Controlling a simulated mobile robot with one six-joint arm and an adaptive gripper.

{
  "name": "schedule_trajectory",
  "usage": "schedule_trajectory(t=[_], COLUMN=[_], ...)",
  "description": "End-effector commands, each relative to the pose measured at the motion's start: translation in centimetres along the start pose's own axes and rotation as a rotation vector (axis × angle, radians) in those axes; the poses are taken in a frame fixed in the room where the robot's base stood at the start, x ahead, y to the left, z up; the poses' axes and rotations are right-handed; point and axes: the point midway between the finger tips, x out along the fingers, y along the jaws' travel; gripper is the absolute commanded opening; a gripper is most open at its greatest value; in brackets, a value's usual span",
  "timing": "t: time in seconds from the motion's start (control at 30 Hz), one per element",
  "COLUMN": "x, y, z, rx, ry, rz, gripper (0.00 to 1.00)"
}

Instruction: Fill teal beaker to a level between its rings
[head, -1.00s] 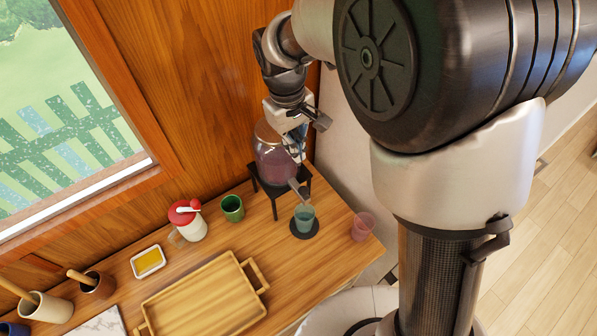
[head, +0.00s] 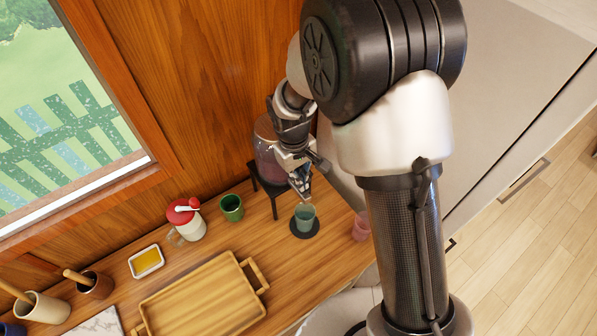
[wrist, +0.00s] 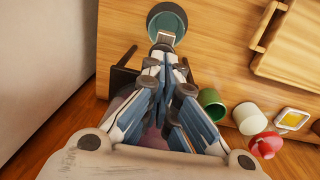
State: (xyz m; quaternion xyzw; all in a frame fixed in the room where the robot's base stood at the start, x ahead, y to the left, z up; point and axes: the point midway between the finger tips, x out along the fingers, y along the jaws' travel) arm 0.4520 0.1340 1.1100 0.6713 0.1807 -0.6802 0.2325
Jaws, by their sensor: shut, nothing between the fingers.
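The teal beaker (head: 305,216) stands upright on a round dark coaster (head: 293,229) under the front of the drink dispenser; it also shows in the wrist view (wrist: 180,22). Its rings and any liquid level in it are too small to make out. The glass dispenser (head: 264,150) holds purplish liquid and stands on a black stand (head: 274,205). My gripper (head: 304,196) is shut and empty, pointing down in front of the dispenser, just above the beaker. In the wrist view the fingertips (wrist: 165,58) are by a grey tap part (wrist: 164,39); contact cannot be told. The spout is mostly hidden.
A pink cup (head: 361,228) stands right of the beaker, partly hidden by my arm. A green cup (head: 231,208), a red-lidded jug (head: 190,226) and a yellow-filled dish (head: 146,261) stand left. A wooden tray (head: 205,300) lies in front.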

Motion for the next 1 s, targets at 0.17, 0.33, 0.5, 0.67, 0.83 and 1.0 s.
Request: schedule_trajectory(t=[0.17,0.33,0.5,0.67,0.83,1.0], x=[0.1,0.2,2.0,2.5,2.6,2.7], y=[0.0,0.0,-0.1,-0.1,-0.2,-0.2], z=[0.0,0.0,0.0,0.1,0.3,0.3], rx=[0.0,0.0,0.0,0.0,0.0,0.0], ry=[0.0,0.0,-0.002,-0.003,-0.009,-0.011], rz=[0.0,0.0,0.0,-0.001,-0.003,-0.003], gripper=[0.0,0.0,0.0,0.0,0.0,0.0])
